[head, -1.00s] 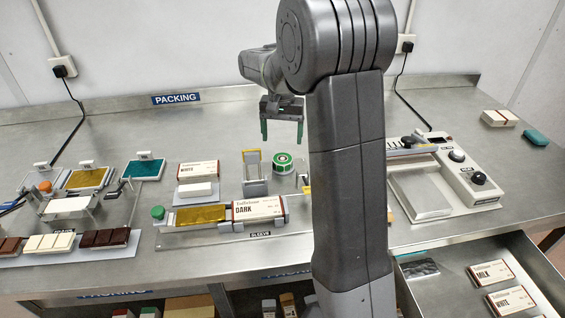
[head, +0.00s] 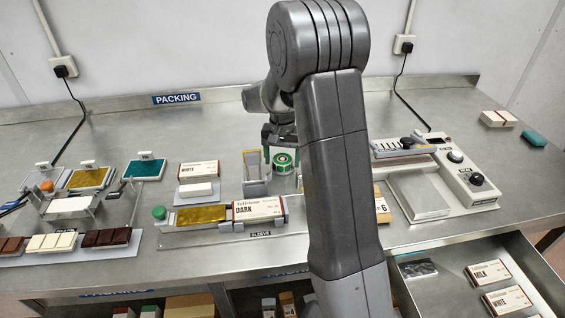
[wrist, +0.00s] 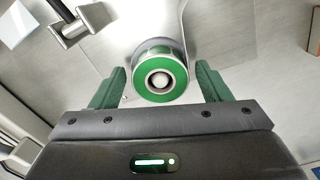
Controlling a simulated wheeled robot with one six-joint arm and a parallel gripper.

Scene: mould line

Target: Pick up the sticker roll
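The sticker roll (head: 284,162) is a short green and white cylinder with a dark centre, standing on the steel bench right of a small upright holder. In the wrist view the roll (wrist: 160,76) shows its green face and pale core between the two green fingers. My gripper (wrist: 158,88) is open, with a finger on each side of the roll and a visible gap to each. In the head view my gripper (head: 280,136) is just behind and above the roll, partly hidden by my arm.
The upright holder (head: 254,178) with a yellow top stands close left of the roll. The DARK sleeve box (head: 258,209) lies in front. A sealer machine (head: 455,180) is to the right, and an open drawer (head: 450,298) is at the lower right.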

